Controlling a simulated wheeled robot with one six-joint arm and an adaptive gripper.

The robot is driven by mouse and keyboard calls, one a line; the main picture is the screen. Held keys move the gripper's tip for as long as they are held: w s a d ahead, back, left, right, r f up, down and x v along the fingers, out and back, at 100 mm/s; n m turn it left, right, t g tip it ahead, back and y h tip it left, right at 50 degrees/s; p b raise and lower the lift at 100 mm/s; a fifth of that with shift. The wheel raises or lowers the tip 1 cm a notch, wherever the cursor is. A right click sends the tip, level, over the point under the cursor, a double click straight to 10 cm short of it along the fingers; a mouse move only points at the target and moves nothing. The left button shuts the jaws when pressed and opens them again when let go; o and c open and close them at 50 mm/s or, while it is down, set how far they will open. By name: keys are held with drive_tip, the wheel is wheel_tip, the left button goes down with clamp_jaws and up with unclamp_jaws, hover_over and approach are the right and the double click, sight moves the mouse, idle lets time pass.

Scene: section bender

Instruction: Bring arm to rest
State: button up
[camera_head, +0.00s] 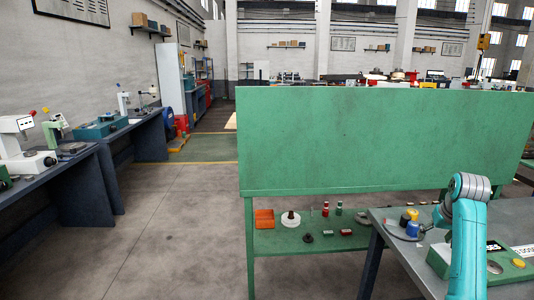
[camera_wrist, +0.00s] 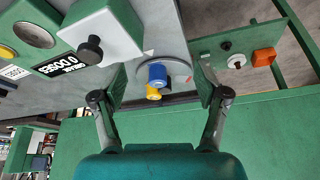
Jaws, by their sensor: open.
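My gripper (camera_wrist: 158,78) shows in the wrist view with its two fingers spread wide and nothing between the pads. It hangs over a grey table, and a blue cylinder (camera_wrist: 158,74) and a yellow piece (camera_wrist: 153,93) on a round grey plate show beyond the fingertips, with no visible contact. In the head view my teal arm is raised at the lower right, and my fingers cannot be made out there. The blue piece (camera_head: 412,230) and yellow piece (camera_head: 411,214) stand left of the arm.
A green-and-white device with a black knob (camera_wrist: 90,48) stands on the grey table (camera_head: 400,262). A tall green panel (camera_head: 380,140) stands behind it, with an orange bin (camera_head: 264,218) on its lower shelf. Dark workbenches (camera_head: 95,185) line the left. The floor between is clear.

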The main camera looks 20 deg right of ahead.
drive_tip(key=a+f+n+t, duration=0.1)
drive_tip(key=a+f, duration=0.6)
drive_tip(key=f, duration=0.4)
drive_tip(key=a+f+t, duration=0.1)
drive_tip(key=a+f, duration=0.7)
drive_tip(key=f, duration=0.3)
drive_tip(key=s+a+f+n+t, duration=0.1)
drive_tip(key=s+a+f, duration=0.45)
drive_tip(key=a, duration=0.25)
drive_tip(key=s+a+f+n+t, duration=0.1)
drive_tip(key=s+a+f+t, duration=0.1)
drive_tip(key=s+a+f, duration=0.5)
drive_tip(key=s+a+r+n+t, duration=0.1)
drive_tip(key=s+a+r, duration=0.2)
drive_tip(key=s+a, duration=0.5)
drive_tip(key=s+a+r+n+t, duration=0.1)
drive_tip(key=s+a+r+t, duration=0.1)
drive_tip(key=s+a, duration=0.6)
drive_tip(key=s+a+r+n+t+y, duration=0.1)
drive_tip(key=s+a+r+t+y, duration=0.1)
drive_tip(key=s+r, duration=1.4)
drive_tip(key=shift+s+a+t, duration=0.35)
drive_tip(key=shift+a+t, duration=0.05)
